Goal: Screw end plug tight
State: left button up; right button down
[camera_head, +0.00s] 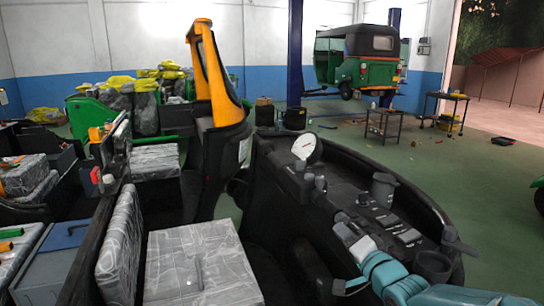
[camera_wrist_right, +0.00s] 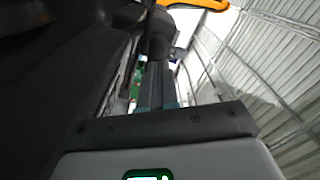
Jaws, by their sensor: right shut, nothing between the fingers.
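My right gripper (camera_head: 343,226) reaches in from the lower right of the head view, over the black console (camera_head: 290,200). It is shut with nothing between its fingers. In the right wrist view its closed fingers (camera_wrist_right: 156,80) point up toward a dark rounded part (camera_wrist_right: 160,38), and I cannot tell whether they touch it. I cannot make out the end plug for certain in either view. My left gripper is not in view.
The console carries a white round gauge (camera_head: 307,147), a dark grey cup (camera_head: 383,189) and several small fittings. A yellow-orange upright part (camera_head: 218,80) rises behind it. Grey patterned seats (camera_head: 200,265) fill the lower left.

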jog(key=shift+b+v, duration=0.85)
jog(key=shift+v, duration=1.85)
